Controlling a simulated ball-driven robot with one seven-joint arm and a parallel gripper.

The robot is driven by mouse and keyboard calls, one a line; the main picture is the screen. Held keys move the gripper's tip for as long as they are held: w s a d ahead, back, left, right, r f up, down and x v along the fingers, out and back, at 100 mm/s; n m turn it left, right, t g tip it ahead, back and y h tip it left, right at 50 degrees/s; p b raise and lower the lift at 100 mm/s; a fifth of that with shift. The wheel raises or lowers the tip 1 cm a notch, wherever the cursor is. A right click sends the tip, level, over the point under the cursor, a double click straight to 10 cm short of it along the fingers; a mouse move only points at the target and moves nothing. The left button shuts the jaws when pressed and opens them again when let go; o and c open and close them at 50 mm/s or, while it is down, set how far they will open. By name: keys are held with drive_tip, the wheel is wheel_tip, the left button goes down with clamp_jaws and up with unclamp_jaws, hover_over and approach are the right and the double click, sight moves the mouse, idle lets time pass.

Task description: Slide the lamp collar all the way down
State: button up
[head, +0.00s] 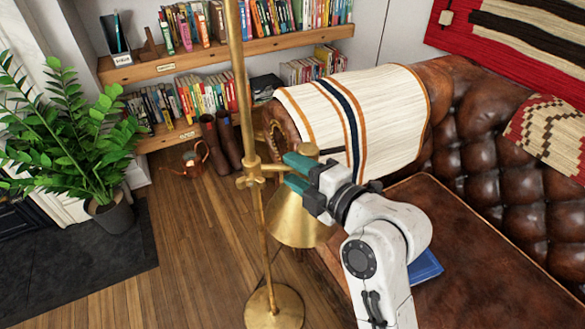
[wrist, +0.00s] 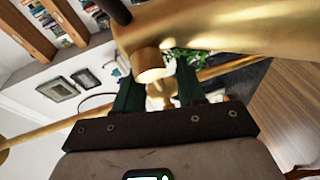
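A brass floor lamp has an upright pole (head: 242,80) and a round base (head: 274,308). Its collar (head: 253,174) sits partway down the pole, with a side knob and a short arm pointing right. A cone-shaped brass shade (head: 298,222) hangs to the right. My gripper (head: 291,173) has teal fingers spread apart, one above and one below the short arm, just right of the collar. In the wrist view my gripper (wrist: 159,98) shows a gap between its fingers, with brass parts in it. The shade (wrist: 225,28) fills the top right there. Contact with the brass is unclear.
A leather sofa (head: 470,220) with a striped throw (head: 355,110) stands to the right. A potted plant (head: 90,140) is at left, bookshelves (head: 210,50) behind. Below the collar, the pole is bare down to the base.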

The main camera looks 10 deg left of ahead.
drive_tip(key=v, duration=0.9)
drive_tip(key=shift+s, duration=0.2)
drive_tip(key=shift+d+f, duration=0.1)
drive_tip(key=shift+d, duration=0.05)
drive_tip(key=s+d+f+m+g+h, duration=0.2)
drive_tip(key=s+d+f+m+h, duration=0.25)
drive_tip(key=f, duration=0.45)
drive_tip(key=s+d+f+m+g+h, duration=0.1)
drive_tip(key=s+d+f+m+h, duration=0.1)
drive_tip(key=s+d+f+m, duration=0.35)
drive_tip(key=s+d+f+m+g+h, duration=0.3)
drive_tip(key=s+d+f+m+g, duration=0.1)
drive_tip(key=s+d+f+m, duration=0.4)
drive_tip(key=s+d+f+m+g+h, duration=0.3)
drive_tip(key=s+d+f+m, duration=0.25)
drive_tip(key=s+m, duration=0.4)
wheel_tip(320, 180, up, 17)
drive_tip(key=n+p, duration=0.1)
drive_tip(key=p, duration=1.6)
drive_tip(key=shift+o, duration=0.2)
drive_tip(key=shift+d, duration=0.1)
